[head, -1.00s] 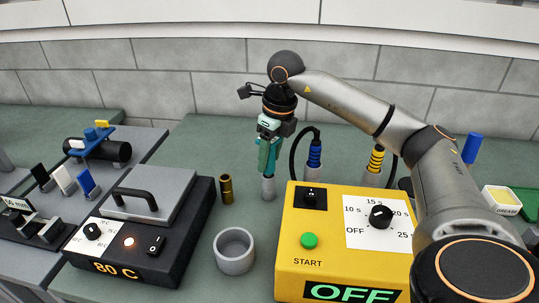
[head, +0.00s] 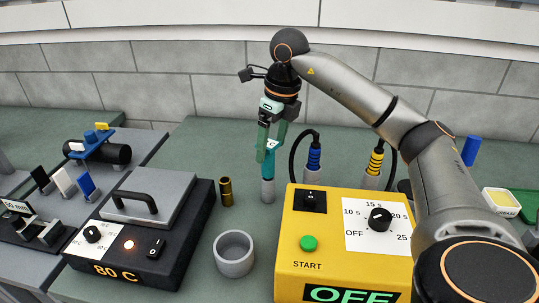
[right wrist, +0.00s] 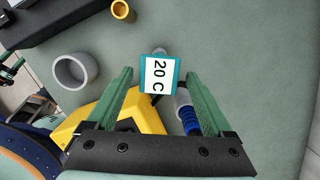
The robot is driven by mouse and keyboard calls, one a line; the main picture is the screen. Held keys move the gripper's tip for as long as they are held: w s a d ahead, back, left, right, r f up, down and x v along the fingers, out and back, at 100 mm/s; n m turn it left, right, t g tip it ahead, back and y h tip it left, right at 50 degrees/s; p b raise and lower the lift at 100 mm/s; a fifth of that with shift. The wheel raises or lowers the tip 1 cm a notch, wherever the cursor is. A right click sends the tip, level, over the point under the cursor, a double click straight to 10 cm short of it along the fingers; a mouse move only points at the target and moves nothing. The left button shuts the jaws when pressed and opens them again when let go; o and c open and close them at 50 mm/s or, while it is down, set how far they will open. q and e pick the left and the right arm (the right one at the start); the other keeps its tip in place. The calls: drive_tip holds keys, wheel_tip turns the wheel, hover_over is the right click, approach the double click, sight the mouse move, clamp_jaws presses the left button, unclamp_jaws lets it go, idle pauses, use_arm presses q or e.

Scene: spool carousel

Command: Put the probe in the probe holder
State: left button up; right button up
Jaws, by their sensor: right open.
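The probe (head: 268,165) is a teal piece standing upright in a grey cylindrical holder (head: 268,191) on the bench. In the right wrist view the probe (right wrist: 160,74) shows its white face reading "20 C". The holder is mostly hidden behind it there. My right gripper (head: 267,143) points down right above the probe. Its green fingers (right wrist: 159,73) are open and spread on either side of the probe with clear gaps, not gripping it. My left gripper is not in view.
A yellow timer box (head: 290,265) reading OFF stands in front. Blue (head: 314,158) and yellow (head: 376,162) corded handles stand right of the probe. A grey cup (head: 234,256), a brass cylinder (head: 226,192) and a black heater (head: 150,262) reading 80 C are at left.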

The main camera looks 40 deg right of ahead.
drive_tip(key=r, duration=0.2)
drive_tip(key=r+p, duration=0.1)
drive_tip(key=r, duration=0.2)
drive_tip(key=s+r, duration=0.1)
drive_tip(key=r, duration=0.1)
drive_tip(key=shift+s+d+r+p, duration=0.1)
drive_tip(key=shift+d+r+p, duration=0.05)
drive_tip(key=shift+r+p, duration=0.15)
